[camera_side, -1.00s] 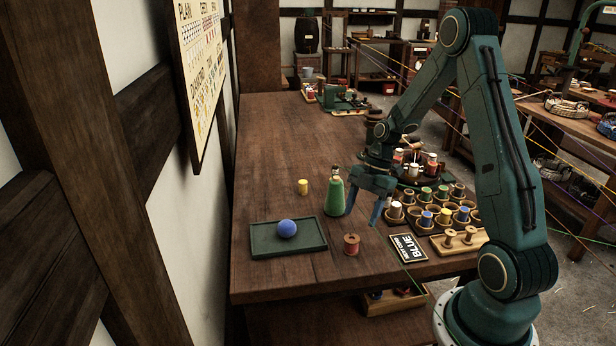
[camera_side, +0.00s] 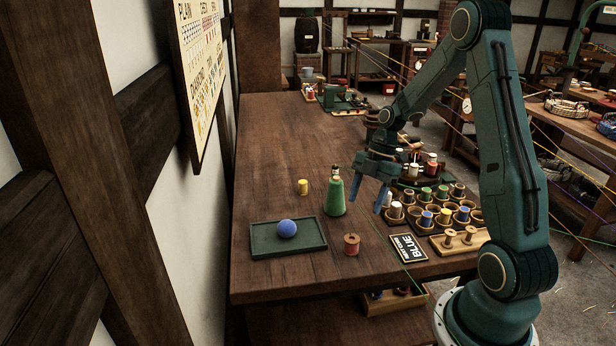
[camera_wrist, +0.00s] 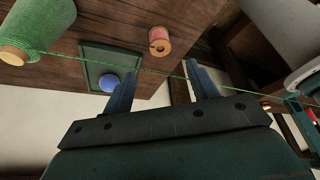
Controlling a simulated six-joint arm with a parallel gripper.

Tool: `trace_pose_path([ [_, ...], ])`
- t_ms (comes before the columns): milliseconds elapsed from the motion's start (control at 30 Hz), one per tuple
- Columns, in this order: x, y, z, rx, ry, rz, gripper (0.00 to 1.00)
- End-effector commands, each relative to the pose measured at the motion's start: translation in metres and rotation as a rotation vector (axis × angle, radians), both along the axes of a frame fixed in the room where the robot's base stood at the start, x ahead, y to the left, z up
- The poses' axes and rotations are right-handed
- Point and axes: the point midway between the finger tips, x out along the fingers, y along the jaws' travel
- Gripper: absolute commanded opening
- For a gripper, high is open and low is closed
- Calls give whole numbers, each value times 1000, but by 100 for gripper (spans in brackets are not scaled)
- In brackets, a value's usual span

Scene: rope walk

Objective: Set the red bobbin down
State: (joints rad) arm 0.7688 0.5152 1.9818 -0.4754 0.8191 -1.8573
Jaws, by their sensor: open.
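The red bobbin (camera_side: 352,245) stands upright on the bench top, to the right of the green tray (camera_side: 262,247). It also shows near the top of the wrist view (camera_wrist: 159,40). My gripper (camera_side: 369,199) is open and empty, raised above the bench behind the bobbin and apart from it. In the wrist view its two blue fingers (camera_wrist: 163,85) are spread with nothing between them. The blue ball (camera_side: 287,229) rests in the green tray.
A green thread cone (camera_side: 335,197) stands just left of my gripper, and a yellow bobbin (camera_side: 303,187) is farther left. A rack of several bobbins (camera_side: 425,226) and a BLUE card (camera_side: 408,248) lie to the right. A green thread (camera_wrist: 135,70) crosses the wrist view. The bench's far left is clear.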

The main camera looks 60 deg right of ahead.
Motion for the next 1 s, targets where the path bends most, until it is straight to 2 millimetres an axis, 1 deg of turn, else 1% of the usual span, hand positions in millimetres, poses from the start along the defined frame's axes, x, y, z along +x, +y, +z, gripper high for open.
trace_pose_path([
  [133,1,6,8,-15,8,-21,59],
  [267,2,17,24,-44,24,-74,59],
  [400,1,36,49,-89,44,-167,59],
  [567,-5,64,81,-142,57,-307,59],
  [767,-19,97,116,-187,52,-494,59],
  [1000,-46,133,149,-200,19,-726,59],
])
